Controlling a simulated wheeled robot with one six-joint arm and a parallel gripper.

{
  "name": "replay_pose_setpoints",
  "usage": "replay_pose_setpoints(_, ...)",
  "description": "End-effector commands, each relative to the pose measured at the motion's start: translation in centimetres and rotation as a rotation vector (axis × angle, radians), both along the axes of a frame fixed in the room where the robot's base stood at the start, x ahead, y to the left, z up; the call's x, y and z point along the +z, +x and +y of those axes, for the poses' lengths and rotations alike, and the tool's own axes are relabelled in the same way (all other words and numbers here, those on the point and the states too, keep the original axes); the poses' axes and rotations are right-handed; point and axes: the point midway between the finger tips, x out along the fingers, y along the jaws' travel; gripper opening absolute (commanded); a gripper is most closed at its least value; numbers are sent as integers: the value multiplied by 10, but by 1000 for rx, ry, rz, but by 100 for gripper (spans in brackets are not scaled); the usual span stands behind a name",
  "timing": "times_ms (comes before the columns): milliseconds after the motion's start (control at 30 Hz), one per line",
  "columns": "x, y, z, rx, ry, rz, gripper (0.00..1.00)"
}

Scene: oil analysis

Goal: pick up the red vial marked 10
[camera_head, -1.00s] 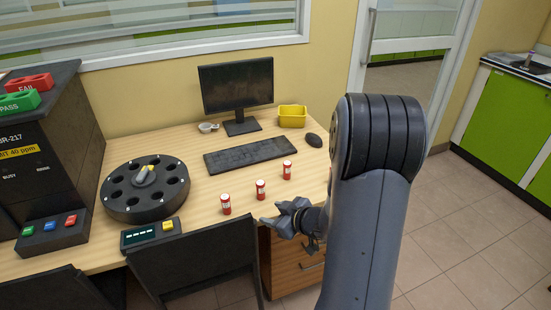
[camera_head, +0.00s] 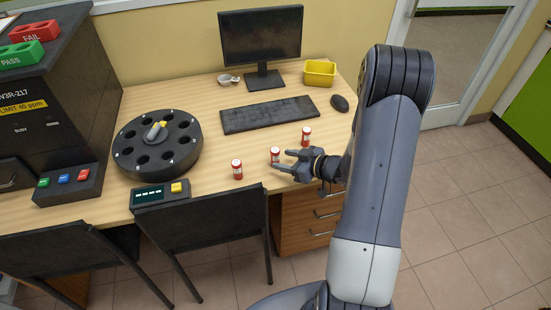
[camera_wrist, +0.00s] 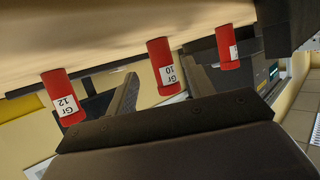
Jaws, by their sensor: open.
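Three red vials with white labels stand in a slanting row on the desk. The vial marked Gr 10 (camera_wrist: 163,66) is the middle one in the wrist view, between my two dark fingers in the picture. It matches the middle vial (camera_head: 275,155) in the head view. My gripper (camera_head: 283,159) is open, with its fingertips close to that vial; I cannot tell whether they touch it. The vial marked Gr 12 (camera_wrist: 63,97) is at the left of the wrist view. The third vial (camera_wrist: 228,47) is at the right, its label mostly turned away.
In the head view, a black round carousel (camera_head: 190,150) and a small display box (camera_head: 150,196) stand left of the vials. A keyboard (camera_head: 268,114), monitor (camera_head: 262,35), mouse (camera_head: 340,103) and yellow bin (camera_head: 320,72) are behind. Chairs (camera_head: 215,225) stand at the front edge.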

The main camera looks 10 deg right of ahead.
Motion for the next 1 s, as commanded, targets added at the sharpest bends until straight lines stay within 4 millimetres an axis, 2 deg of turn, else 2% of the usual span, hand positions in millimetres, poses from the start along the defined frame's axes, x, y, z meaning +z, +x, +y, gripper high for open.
replay_pose_setpoints(100, -4, 11, 14, 6, -1, -1, 50)
replay_pose_setpoints(267, -12, 26, 27, 4, -1, 0, 50)
replay_pose_setpoints(567, -14, 30, 30, 0, -1, -1, 50)
replay_pose_setpoints(1000, -14, 30, 29, 0, -1, -1, 16)
